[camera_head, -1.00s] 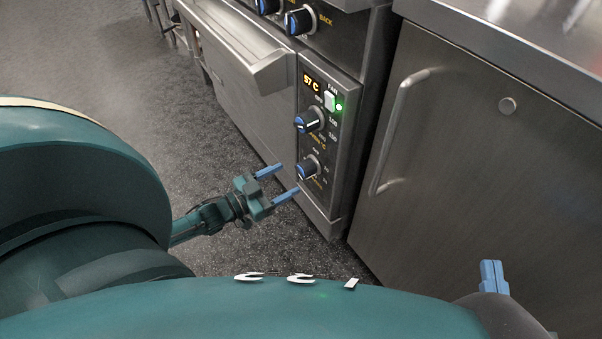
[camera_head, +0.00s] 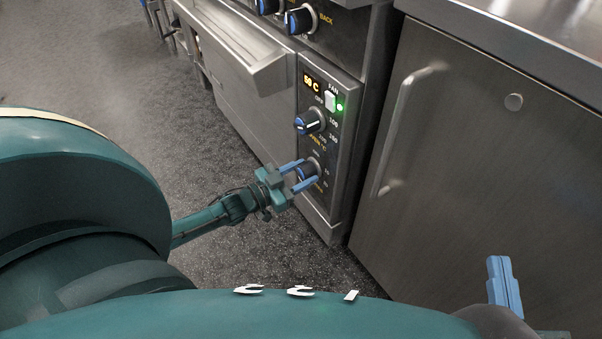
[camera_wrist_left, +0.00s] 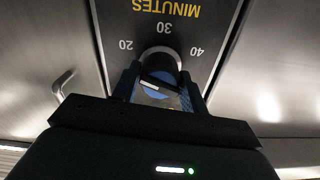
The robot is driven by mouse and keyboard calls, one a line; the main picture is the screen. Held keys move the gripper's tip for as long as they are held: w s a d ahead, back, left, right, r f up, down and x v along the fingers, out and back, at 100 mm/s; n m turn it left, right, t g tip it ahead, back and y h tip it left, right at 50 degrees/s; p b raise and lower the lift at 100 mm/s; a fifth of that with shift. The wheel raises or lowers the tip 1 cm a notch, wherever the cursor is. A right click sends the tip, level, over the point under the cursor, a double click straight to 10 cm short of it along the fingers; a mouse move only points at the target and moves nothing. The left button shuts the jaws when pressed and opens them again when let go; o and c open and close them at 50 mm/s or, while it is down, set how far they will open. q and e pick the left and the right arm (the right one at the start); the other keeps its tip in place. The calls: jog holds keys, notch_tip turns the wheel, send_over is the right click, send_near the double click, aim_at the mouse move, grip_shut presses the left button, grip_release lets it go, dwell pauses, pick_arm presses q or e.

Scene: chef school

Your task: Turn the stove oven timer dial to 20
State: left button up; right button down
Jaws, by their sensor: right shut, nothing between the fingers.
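The timer dial (camera_head: 308,168), black with a blue face, is the lowest knob on the stove's control panel. In the left wrist view the dial (camera_wrist_left: 160,66) shows upside down, with 20, 30, 40 and MINUTES printed around it. Its pointer setting is hard to read. My left gripper (camera_head: 309,170) has one finger on each side of the dial, with no clear gap in the left wrist view (camera_wrist_left: 160,88); it looks shut on the dial. My right gripper (camera_head: 504,280) is shut and empty at the lower right, away from the stove.
The oven temperature dial (camera_head: 309,121) sits just above, with a lit display (camera_head: 312,84) and a fan switch (camera_head: 330,100). An oven handle (camera_head: 255,65) juts out at the upper left. A steel cabinet (camera_head: 470,150) stands to the right. The floor (camera_head: 150,100) at left is clear.

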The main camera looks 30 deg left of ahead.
pick_arm(q)
jog(key=c, duration=0.5)
jog(key=shift+m, duration=0.6)
pick_arm(e)
jog(key=shift+d+f, duration=0.1)
jog(key=shift+f, duration=0.15)
pick_arm(q)
jog(key=o, duration=1)
jog(key=shift+s, duration=0.1)
